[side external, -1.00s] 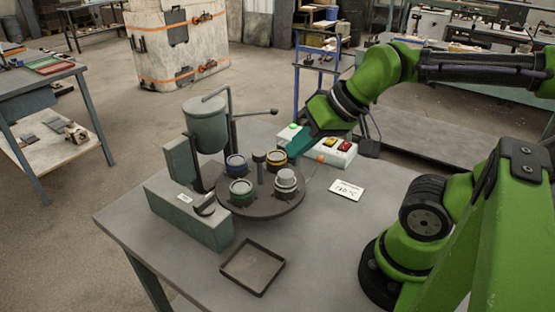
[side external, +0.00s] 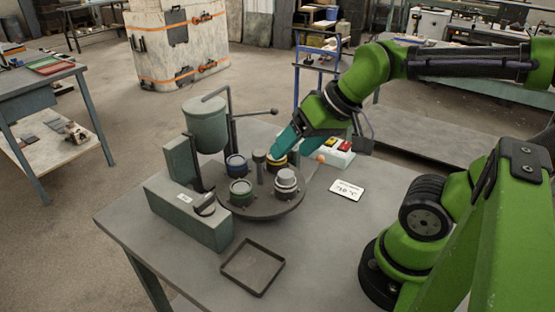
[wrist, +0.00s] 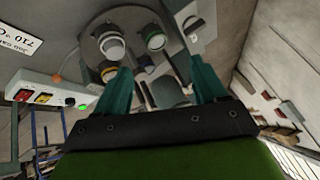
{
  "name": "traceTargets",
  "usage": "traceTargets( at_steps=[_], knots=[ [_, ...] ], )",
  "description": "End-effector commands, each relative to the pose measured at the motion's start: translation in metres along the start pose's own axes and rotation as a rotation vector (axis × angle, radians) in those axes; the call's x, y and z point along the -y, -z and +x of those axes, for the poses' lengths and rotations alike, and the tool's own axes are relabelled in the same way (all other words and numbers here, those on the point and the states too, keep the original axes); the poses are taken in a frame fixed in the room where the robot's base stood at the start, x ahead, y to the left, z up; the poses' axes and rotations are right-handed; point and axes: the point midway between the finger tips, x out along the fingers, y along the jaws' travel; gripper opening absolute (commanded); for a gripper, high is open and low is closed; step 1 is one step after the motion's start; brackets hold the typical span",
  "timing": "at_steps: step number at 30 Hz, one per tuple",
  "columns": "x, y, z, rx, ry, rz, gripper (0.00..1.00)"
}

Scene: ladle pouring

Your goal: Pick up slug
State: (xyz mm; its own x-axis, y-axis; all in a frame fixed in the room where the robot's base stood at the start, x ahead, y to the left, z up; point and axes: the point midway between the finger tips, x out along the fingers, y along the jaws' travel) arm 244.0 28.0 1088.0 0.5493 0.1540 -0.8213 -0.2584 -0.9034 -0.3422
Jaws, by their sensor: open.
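A dark round turntable (side external: 262,207) carries several cup-like holders. At its front right stands a light grey stepped cylinder (side external: 287,179), possibly the slug; I cannot be sure. A pale round top on the turntable shows in the wrist view (wrist: 112,46). A green-rimmed cup (side external: 241,190), a blue-rimmed cup (side external: 236,163) and a yellow-rimmed cup (side external: 279,162) stand around the centre post (side external: 259,160). My gripper (side external: 276,152) is above the yellow-rimmed cup, partly hiding it. In the wrist view its teal fingers (wrist: 160,84) are apart, with nothing visibly held between them.
A grey pot (side external: 205,125) with a handle hangs behind left of the turntable. A grey box (side external: 187,216) stands at left, an empty tray (side external: 253,267) in front. A button box (side external: 338,152) and a white card (side external: 346,190) lie right.

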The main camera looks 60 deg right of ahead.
Motion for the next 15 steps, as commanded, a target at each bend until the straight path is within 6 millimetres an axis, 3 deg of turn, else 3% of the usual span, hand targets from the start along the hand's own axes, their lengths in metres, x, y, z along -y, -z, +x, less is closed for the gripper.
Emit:
traceTargets(
  at_steps=[4,9,15],
  knots=[
    [-0.008,0.035,0.010,0.121,-0.095,-0.087,0.71],
    [-0.028,0.079,0.014,0.367,-0.200,-0.377,0.71],
    [-0.037,0.102,-0.003,0.554,-0.199,-0.645,0.71]
  ],
)
